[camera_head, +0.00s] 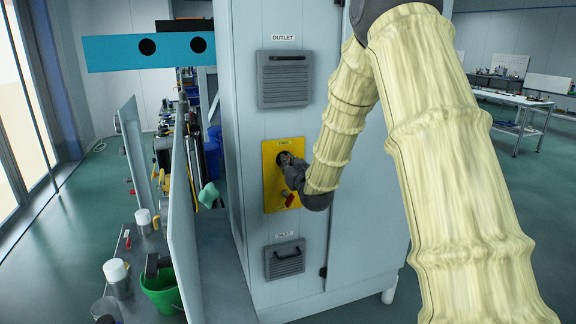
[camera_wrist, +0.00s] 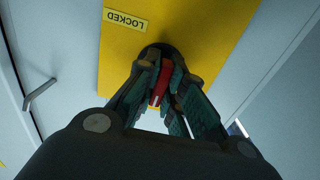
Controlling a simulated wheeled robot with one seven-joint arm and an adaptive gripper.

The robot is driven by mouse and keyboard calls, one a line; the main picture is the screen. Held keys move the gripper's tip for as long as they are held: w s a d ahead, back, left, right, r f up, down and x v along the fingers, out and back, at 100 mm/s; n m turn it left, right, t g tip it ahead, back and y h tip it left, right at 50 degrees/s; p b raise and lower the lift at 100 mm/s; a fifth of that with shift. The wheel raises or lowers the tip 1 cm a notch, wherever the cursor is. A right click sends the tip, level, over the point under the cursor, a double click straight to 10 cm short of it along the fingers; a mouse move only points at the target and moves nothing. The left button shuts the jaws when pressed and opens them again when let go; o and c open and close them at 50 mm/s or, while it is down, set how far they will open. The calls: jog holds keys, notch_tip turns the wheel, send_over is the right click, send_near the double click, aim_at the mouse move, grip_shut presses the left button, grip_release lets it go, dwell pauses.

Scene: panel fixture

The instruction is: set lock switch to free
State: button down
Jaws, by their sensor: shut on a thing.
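The yellow plate (camera_head: 270,190) is on the front of the pale cabinet, and it fills the upper part of the wrist view (camera_wrist: 190,25). A label reading LOCKED (camera_wrist: 125,20) appears upside down there. The lock switch has a red handle (camera_wrist: 160,84) in front of a dark round base. My gripper (camera_wrist: 158,85) is shut on the red handle, with a finger on each side. In the head view my gripper (camera_head: 286,165) reaches the plate's upper middle and mostly hides the switch. A small red part (camera_head: 288,198) shows lower on the plate.
A vent marked OUTLET (camera_head: 285,78) is above the plate and another vent (camera_head: 285,258) is below. A door panel (camera_head: 183,220) stands open at the left. A green bucket (camera_head: 160,290) and several containers stand beyond it. A bar handle (camera_wrist: 40,93) shows in the wrist view.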

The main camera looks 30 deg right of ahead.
jog(key=shift+f, duration=0.15)
jog(key=c, duration=1.5)
grip_release()
jog(key=shift+s, duration=0.15)
jog(key=v, duration=1.1)
jog(key=shift+s, duration=0.4)
jog(key=shift+a+f, duration=0.1)
